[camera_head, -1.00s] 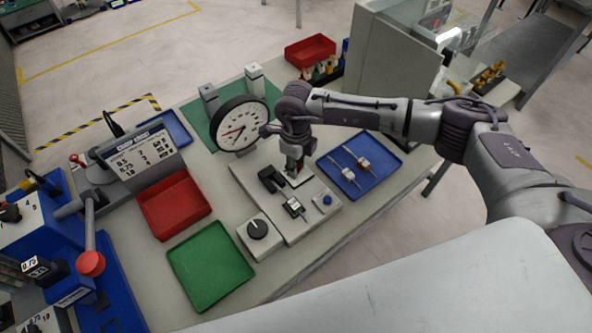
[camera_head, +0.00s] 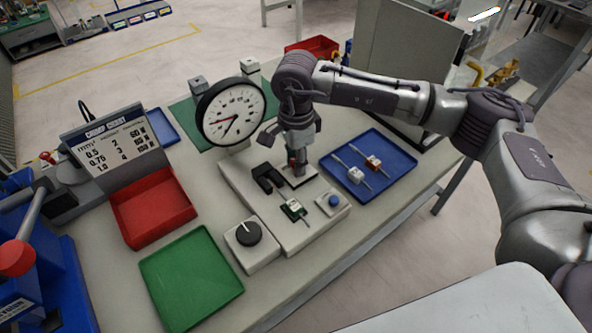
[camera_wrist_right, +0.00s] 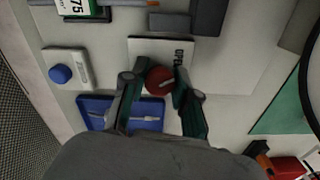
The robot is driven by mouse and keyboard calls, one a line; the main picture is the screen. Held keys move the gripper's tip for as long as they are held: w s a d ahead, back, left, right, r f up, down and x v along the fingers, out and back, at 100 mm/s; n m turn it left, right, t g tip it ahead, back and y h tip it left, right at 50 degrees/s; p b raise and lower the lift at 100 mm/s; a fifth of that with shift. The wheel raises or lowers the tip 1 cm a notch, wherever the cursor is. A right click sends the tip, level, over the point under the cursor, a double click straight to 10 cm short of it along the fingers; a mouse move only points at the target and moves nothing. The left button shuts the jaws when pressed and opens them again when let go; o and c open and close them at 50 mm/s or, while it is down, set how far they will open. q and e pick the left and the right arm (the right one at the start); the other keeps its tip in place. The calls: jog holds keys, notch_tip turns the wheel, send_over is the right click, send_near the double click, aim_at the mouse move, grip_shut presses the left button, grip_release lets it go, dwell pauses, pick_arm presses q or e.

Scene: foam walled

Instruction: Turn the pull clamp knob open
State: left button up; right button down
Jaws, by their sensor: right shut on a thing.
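The pull clamp knob is a red round knob (camera_wrist_right: 159,79) with a pale mark, on a white plate (camera_wrist_right: 146,49) with the word OPEN beside it. My right gripper (camera_wrist_right: 160,86) is shut on the knob, one finger on each side of it. In the head view my right gripper (camera_head: 293,160) points down onto the clamp station, and the knob is mostly hidden by it. The light base plate (camera_head: 240,187) of the station carries a dark clamp block (camera_head: 267,176) and a small green-labelled part (camera_head: 294,209). My left gripper is not in view.
A round dial gauge (camera_head: 231,111) stands close behind my right gripper. A blue tray (camera_head: 400,160) with two connectors lies to the right. A blue button (camera_head: 334,200), a black selector knob (camera_head: 248,233), a red tray (camera_head: 153,208) and a green tray (camera_head: 191,280) are near.

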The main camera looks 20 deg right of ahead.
jog(key=shift+n+b, duration=1.3)
jog(key=shift+n, duration=0.1)
jog(key=shift+r, duration=0.1)
jog(key=c, duration=0.9)
grip_release()
jog(key=shift+o, duration=0.2)
notch_tip(320, 180, up, 12)
